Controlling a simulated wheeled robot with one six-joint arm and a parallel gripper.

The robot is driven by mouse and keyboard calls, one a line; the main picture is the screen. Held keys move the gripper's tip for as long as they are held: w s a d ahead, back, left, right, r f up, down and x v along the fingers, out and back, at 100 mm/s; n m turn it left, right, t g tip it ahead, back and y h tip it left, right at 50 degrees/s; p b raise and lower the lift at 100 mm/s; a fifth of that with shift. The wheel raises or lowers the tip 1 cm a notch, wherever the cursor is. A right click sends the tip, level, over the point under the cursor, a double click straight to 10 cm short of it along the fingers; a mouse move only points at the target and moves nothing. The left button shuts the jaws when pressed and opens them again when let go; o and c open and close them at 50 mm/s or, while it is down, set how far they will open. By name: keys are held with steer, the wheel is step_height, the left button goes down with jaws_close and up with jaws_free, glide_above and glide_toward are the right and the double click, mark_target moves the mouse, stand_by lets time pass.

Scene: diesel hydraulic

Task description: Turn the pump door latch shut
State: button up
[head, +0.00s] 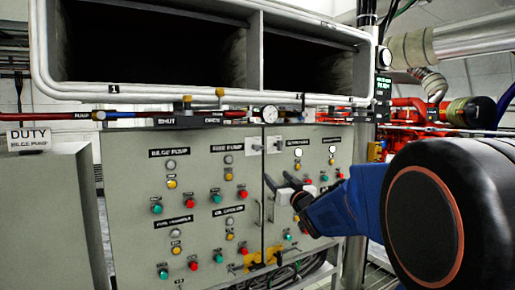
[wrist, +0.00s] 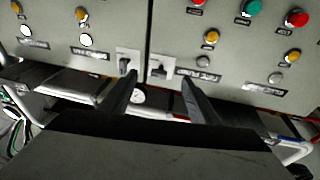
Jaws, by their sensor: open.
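The grey cabinet has two doors meeting at a vertical seam. The left door (head: 190,215) carries the pump labels. A latch on a pale plate (head: 254,146) sits at this door's upper right corner. A similar latch (head: 273,144) sits just across the seam on the right door. The wrist view looks upside down; there the pump-side latch (wrist: 158,68) is right of the seam and the other latch (wrist: 128,62) left of it. My gripper (head: 279,183) is open and empty, below the latches in the head view. Its fingers (wrist: 158,95) appear either side of the latch area, with no clear contact.
Coloured buttons and lamps cover both doors. A pipe with a gauge (head: 269,113) and valves runs above the doors, below an open two-bay box (head: 150,92). A door handle (head: 258,212) stands near the seam. A lower grey cabinet (head: 45,220) is at left.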

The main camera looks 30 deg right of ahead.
mark_target(260, 148)
steer(key=w+r+y, duration=0.1)
steer(key=w+r, duration=0.2)
steer(key=w, duration=0.2)
steer(key=w+d+r+n+t+y, duration=0.1)
steer(key=w+r, duration=0.2)
steer(key=w, duration=0.3)
steer(key=w+r+t+y, duration=0.1)
steer(key=w+r, duration=0.2)
steer(key=w, duration=0.3)
steer(key=shift+w+d+n, duration=0.25)
steer(key=shift+n, duration=0.15)
steer(key=c, duration=1.1)
